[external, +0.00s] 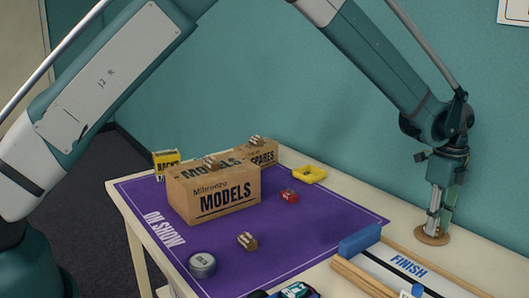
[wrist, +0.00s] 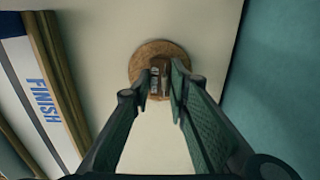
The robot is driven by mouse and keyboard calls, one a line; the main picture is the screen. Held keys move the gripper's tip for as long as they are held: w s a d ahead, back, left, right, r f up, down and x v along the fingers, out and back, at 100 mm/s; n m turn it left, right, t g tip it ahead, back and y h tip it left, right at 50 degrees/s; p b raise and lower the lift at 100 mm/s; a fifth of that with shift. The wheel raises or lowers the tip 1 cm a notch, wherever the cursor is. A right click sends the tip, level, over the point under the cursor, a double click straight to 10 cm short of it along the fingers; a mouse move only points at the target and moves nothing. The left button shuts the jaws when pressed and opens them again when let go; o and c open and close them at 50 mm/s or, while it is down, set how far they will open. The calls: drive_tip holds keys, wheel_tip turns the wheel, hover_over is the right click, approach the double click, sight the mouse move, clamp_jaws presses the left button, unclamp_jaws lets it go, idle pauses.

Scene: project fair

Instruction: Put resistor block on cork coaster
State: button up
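The cork coaster (wrist: 142,56) is a round brown disc on the pale tabletop; in the external view the coaster (external: 421,238) lies at the right, below my gripper. My gripper (external: 437,212) points straight down over it, with its fingertips low and close to the coaster. In the wrist view a small brown block with pale grey marks (wrist: 155,82) shows between the fingertips (wrist: 160,88), over the coaster; it may be the resistor block. The fingertips flank it closely, but I cannot tell whether they press on it or whether it rests on the cork.
A purple mat (external: 320,227) carries a MODELS box (external: 230,195), a round tin (external: 202,265), a small brown block (external: 247,240), a red block (external: 289,196) and a yellow piece (external: 309,175). A FINISH track (external: 408,266) with wooden rails lies left of the coaster; the teal wall (wrist: 270,70) is right.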

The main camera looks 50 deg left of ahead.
drive_tip(key=o, duration=0.5)
drive_tip(key=shift+c, duration=0.2)
drive_tip(key=shift+r, duration=0.1)
wheel_tip(320, 180, up, 12)
drive_tip(key=p, duration=0.2)
drive_tip(key=shift+r, duration=0.1)
idle(0.7)
